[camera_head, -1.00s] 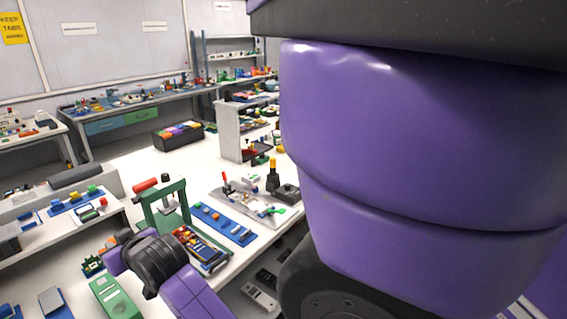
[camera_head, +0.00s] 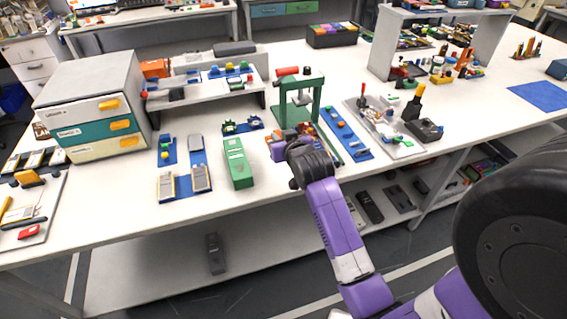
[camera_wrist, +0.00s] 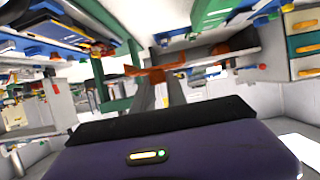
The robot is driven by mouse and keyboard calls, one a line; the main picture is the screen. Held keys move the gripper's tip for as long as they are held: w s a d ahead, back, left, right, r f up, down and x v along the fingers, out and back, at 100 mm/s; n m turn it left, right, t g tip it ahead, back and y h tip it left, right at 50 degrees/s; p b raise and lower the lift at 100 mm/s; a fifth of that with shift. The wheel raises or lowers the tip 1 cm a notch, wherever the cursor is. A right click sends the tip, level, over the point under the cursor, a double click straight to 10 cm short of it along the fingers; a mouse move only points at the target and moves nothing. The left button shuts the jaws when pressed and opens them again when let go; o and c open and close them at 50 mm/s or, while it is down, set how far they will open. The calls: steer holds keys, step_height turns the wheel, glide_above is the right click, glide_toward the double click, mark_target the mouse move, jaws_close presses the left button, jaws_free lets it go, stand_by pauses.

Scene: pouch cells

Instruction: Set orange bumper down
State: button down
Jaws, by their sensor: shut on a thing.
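The orange bumper (camera_wrist: 153,71) shows in the wrist view as an orange bar across the tips of my two grey fingers. My gripper (camera_wrist: 158,80) is shut on it. In the head view my forearm reaches over the bench in front of the green press (camera_head: 299,104). My wrist hides the fingers and the bumper there, so I cannot tell how high it is held.
A green box (camera_head: 237,163) and a blue mat with grey pouch cells (camera_head: 184,180) lie left of my wrist. A blue strip (camera_head: 347,133) and a metal tray (camera_head: 385,128) lie to the right. A drawer cabinet (camera_head: 92,92) stands at left. Bare bench lies in front.

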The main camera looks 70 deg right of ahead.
mark_target(281, 173)
step_height(281, 173, down, 12)
steer(key=shift+r, duration=0.1)
stand_by(0.4)
steer(key=shift+f, duration=0.2)
steer(key=c, duration=1.3)
jaws_free()
steer(key=shift+c, duration=0.2)
steer(key=shift+r, duration=0.1)
